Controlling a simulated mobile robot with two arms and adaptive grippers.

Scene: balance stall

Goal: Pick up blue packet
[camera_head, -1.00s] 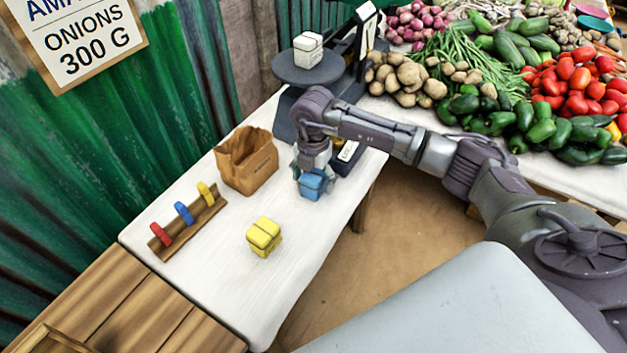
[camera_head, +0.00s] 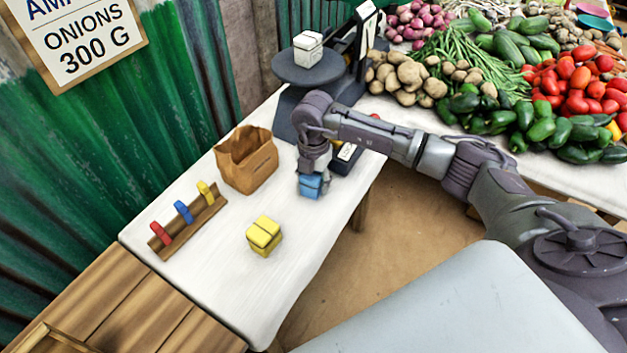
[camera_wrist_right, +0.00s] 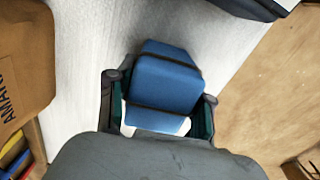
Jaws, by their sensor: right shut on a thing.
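The blue packet (camera_head: 310,186) is at the right edge area of the white table, below my right gripper (camera_head: 313,174). In the right wrist view the blue packet (camera_wrist_right: 165,82) sits between the two fingers of my right gripper (camera_wrist_right: 158,112), which are shut on its sides. The packet has a dark band around it. I cannot tell whether it touches the table or is slightly above it. My left gripper is not in view.
A brown paper bag (camera_head: 246,160) stands left of the packet. A yellow packet (camera_head: 264,236) sits nearer. A wooden rack (camera_head: 190,222) holds red, blue and yellow pieces. A scale (camera_head: 308,72) with a white packet (camera_head: 308,46) stands behind. Vegetables (camera_head: 480,90) fill the back right.

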